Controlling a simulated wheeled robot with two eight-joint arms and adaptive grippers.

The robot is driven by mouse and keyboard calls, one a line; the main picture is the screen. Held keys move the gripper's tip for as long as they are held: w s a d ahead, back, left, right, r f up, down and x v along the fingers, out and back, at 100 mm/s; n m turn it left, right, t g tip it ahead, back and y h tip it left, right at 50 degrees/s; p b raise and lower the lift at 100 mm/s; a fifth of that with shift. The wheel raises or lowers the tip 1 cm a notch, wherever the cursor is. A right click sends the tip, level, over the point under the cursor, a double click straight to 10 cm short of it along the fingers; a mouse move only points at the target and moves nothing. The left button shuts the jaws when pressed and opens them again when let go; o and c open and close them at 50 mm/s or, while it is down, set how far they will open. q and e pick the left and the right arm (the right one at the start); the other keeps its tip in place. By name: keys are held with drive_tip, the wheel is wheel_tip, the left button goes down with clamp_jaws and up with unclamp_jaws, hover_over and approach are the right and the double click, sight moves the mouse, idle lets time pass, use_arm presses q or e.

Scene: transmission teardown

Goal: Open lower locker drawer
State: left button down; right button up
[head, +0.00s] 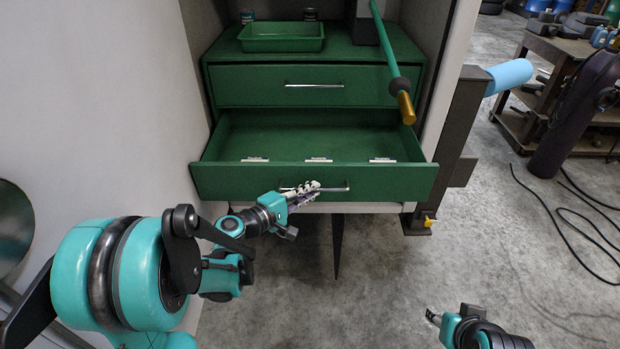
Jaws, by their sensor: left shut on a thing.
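The green lower locker drawer (225,180) is pulled out and its empty-looking inside shows, with several small white labels (319,160) along the inner front edge. My left gripper (304,190) is shut on the metal bar handle (335,189) at the middle of the drawer front.
The upper drawer (250,86) is closed. A green tray (283,38) sits on the cabinet top. A green pole with a brass end (404,106) hangs in front at the right. A dark post (458,130) stands right of the locker. Cables (560,215) lie on the floor.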

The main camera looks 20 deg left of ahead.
use_arm(q)
drive_tip(key=shift+s+d, duration=0.25)
drive_tip(key=shift+s, duration=0.65)
drive_tip(key=shift+s+d, duration=0.25)
drive_tip(key=shift+s, duration=0.65)
drive_tip(key=c, duration=1.6)
unclamp_jaws()
drive_tip(key=v, duration=1.2)
drive_tip(key=shift+d+f, duration=0.1)
